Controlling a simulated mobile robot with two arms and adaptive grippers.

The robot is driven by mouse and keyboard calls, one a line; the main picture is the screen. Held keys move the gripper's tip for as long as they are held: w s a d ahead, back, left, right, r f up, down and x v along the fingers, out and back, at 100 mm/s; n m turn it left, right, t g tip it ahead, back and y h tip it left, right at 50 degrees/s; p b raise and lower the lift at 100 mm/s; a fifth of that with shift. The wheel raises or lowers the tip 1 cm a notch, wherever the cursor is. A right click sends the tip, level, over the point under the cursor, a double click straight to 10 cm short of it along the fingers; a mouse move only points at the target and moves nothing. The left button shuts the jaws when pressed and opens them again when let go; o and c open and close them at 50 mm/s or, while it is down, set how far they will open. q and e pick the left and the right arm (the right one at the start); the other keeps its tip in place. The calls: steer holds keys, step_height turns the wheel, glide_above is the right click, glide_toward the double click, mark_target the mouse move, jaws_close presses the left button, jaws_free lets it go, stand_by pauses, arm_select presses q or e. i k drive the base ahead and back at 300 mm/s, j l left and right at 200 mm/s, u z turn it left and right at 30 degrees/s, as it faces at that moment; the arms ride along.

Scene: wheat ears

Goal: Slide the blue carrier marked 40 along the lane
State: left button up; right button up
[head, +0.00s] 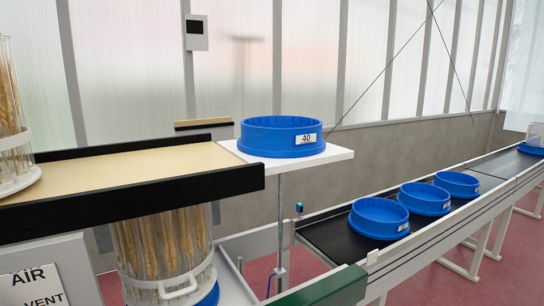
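The blue carrier marked 40 (280,135) is a round, shallow, open blue tub with a white label on its front right. It sits upright on a white platform (337,156) on a metal post. To its left is a tan-topped surface (120,168) with black side rails, probably the lane; its near right end comes close to the platform. The carrier stands on the platform, apart from the tan surface. Neither of my grippers shows in the head view.
A black conveyor (330,240) runs away to the right, with several blue carriers on it, including one at the near end (379,217). Clear tubes of wheat ears stand at the left (12,110) and below the tan surface (165,250). A green block (325,288) is in front.

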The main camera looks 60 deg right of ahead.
mark_target(273, 137)
steer(key=z, duration=2.1)
